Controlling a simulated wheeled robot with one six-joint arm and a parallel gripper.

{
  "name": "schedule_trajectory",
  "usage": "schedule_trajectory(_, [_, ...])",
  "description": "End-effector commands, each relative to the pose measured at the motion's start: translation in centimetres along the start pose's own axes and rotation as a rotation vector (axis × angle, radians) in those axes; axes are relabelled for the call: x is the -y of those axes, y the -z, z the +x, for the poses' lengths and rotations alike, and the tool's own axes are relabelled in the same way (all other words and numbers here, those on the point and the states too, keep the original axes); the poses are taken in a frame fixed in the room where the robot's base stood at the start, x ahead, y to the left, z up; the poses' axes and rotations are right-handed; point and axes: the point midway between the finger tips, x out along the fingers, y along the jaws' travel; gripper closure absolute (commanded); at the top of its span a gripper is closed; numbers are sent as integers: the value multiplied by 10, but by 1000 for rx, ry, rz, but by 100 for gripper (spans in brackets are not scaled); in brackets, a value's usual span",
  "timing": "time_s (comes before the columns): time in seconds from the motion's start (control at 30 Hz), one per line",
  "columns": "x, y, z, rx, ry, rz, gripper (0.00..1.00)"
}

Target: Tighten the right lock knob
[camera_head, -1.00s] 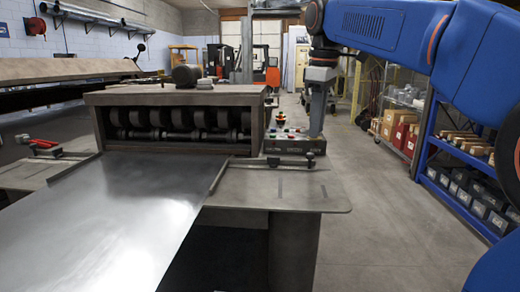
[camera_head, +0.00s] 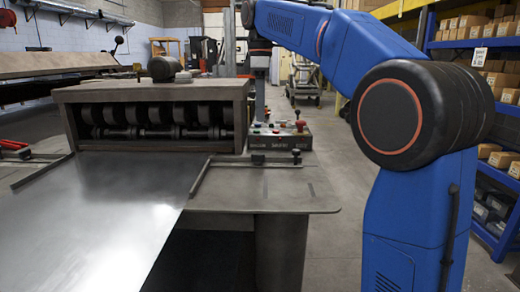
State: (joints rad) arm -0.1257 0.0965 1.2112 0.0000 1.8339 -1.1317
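The right edge guide (camera_head: 201,177) is a thin dark bar along the right edge of the sheet metal (camera_head: 95,215). Its cross arm on the machine's right table wing (camera_head: 265,196) carries a small dark knob (camera_head: 257,158), which seems to be the right lock knob. A second small dark post (camera_head: 296,155) stands at the arm's right end. My gripper (camera_head: 260,100) hangs downward beyond the roller housing's right end, above and behind the knob and apart from it. Its fingers are small and partly hidden, so their opening is unclear.
The roller housing (camera_head: 150,95) stands behind the sheet. A control box (camera_head: 280,138) with coloured buttons and a red knob sits behind the right wing. Blue shelving (camera_head: 500,100) with boxes is at the right.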

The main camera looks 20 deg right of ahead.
Motion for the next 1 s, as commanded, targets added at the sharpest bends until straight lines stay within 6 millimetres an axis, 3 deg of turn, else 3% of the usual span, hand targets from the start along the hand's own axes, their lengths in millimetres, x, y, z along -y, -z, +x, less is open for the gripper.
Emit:
schedule_trajectory(0.6, [1,0,104,1,1,1,73])
schedule_trajectory(0.8, [0,0,120,0,0,1,73])
schedule_trajectory(1.0, [0,0,124,0,0,1,73])
